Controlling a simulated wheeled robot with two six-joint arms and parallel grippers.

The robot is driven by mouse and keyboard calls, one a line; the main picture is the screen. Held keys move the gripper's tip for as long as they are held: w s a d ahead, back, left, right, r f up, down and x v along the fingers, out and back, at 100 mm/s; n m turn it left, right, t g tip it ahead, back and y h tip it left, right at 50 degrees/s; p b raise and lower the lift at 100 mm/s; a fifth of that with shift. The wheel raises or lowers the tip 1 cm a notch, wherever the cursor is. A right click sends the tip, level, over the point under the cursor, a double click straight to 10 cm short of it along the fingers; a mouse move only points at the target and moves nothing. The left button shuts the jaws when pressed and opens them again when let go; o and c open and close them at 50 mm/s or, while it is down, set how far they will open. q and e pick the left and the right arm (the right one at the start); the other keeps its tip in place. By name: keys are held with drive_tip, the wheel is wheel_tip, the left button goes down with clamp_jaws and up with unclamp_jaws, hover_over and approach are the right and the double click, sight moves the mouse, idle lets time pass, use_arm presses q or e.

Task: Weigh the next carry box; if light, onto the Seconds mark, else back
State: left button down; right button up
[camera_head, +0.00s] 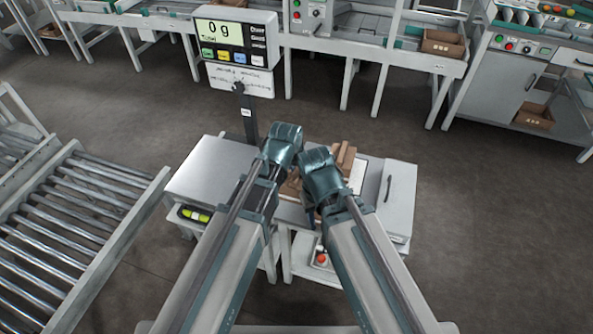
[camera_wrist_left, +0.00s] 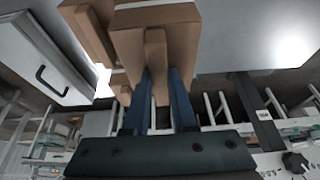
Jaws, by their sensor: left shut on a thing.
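A brown carry box (camera_wrist_left: 160,28) with an upright central handle is in the left wrist view. My left gripper (camera_wrist_left: 165,82) is shut on that handle, one blue finger on each side. In the head view my left gripper (camera_head: 284,146) hides most of this box. More brown boxes (camera_head: 344,157) stand beside it on the table; one also shows in the wrist view (camera_wrist_left: 88,32). My right gripper (camera_head: 320,172) is close beside the left; its fingers are hidden. The scale display (camera_head: 232,34) reads 0 g. The pale weighing plate (camera_head: 212,168) is bare. I cannot make out a Seconds mark.
A grey case with a handle (camera_head: 401,190) stands right of the boxes. A dark post (camera_head: 249,118) carries the display behind the plate. A roller conveyor (camera_head: 75,215) runs at the left. Benches line the back; the floor between is clear.

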use_arm(q)
drive_tip(key=shift+a+f, duration=0.1)
drive_tip(key=shift+f, duration=0.05)
wheel_tip(320, 180, down, 8)
drive_tip(key=b, duration=0.8)
drive_tip(key=shift+f, duration=0.1)
drive_tip(key=shift+f+b, duration=0.25)
drive_tip(key=shift+b, duration=0.25)
idle(0.4)
drive_tip(key=c, duration=0.7)
unclamp_jaws()
drive_tip(key=shift+c, duration=1.4)
wheel_tip(320, 180, up, 7)
drive_tip(key=p, duration=0.7)
